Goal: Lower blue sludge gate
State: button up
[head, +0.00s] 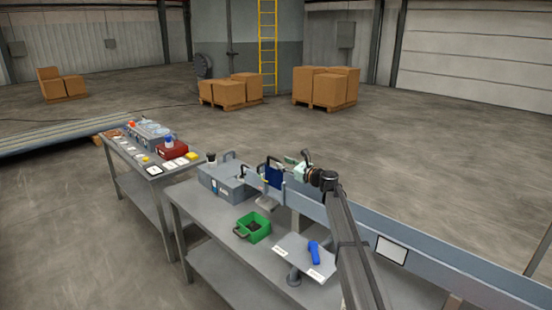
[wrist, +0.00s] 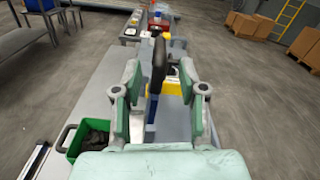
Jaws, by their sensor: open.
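The blue sludge gate (head: 273,177) stands upright at the long grey trough, with much of its blue plate showing above the trough's edge. Its black handle (wrist: 159,62) rises in the middle of the wrist view, and part of the blue plate (wrist: 151,110) shows below it. My gripper (wrist: 159,78) is open, with one pale green finger on each side of the handle in that picture. In the head view my gripper (head: 300,165) is just right of the gate, seemingly a little short of it. I cannot see any contact.
The grey trough (head: 425,243) runs along the bench. A green bin (head: 254,228) with dark contents, a grey box (head: 222,183) and a stand with a blue tool (head: 314,252) are nearby. A second bench (head: 150,172) holds a red case. The floor behind the trough is clear.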

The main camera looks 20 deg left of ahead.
aim_at(276, 160)
jog(key=shift+p+x, duration=0.65)
jog(key=shift+x, duration=2.15)
grip_shut()
